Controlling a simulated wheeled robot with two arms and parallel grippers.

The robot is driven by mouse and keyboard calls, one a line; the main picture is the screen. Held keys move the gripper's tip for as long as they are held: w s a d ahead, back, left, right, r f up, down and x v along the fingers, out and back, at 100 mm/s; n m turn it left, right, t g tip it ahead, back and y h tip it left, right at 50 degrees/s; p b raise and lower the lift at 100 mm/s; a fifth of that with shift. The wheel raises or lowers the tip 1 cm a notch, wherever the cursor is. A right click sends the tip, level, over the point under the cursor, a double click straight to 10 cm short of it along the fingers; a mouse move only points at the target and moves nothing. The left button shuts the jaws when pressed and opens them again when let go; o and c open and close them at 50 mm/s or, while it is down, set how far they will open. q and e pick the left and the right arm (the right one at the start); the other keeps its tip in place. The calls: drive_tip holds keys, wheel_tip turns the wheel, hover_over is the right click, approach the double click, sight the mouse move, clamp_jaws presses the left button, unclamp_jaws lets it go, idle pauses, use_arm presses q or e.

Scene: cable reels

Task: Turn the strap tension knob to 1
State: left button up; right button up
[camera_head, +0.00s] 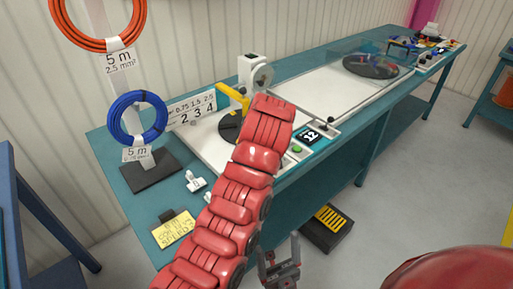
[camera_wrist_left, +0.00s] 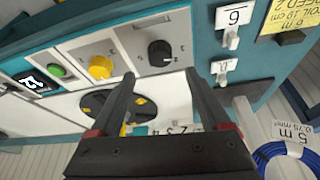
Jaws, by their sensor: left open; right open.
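In the left wrist view a black round knob (camera_wrist_left: 161,53) with a white pointer mark sits on a light panel with small scale marks. A yellow knob (camera_wrist_left: 101,67) sits beside it on a neighbouring panel. The printing is too small to read, so I cannot tell which is the strap tension knob or its setting. My left gripper (camera_wrist_left: 160,77) is open, with the black knob showing between and beyond its fingertips, apparently apart from them. In the head view my red left arm hides both knobs and that gripper. My right gripper (camera_head: 279,248) is open and empty, low in front of the bench.
A green button (camera_wrist_left: 57,71) and a display (camera_head: 309,135) are on the front panel. A reel disc (camera_head: 229,127) with a yellow arm lies behind. Blue cable (camera_head: 138,118) hangs on a stand at left. A black-and-yellow pedal (camera_head: 328,222) is on the floor.

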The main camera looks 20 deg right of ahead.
use_arm(q)
drive_tip(key=p+v, duration=0.5)
drive_tip(key=v, duration=0.4)
drive_tip(key=shift+r+p, duration=0.35)
drive_tip(key=shift+s, duration=0.1)
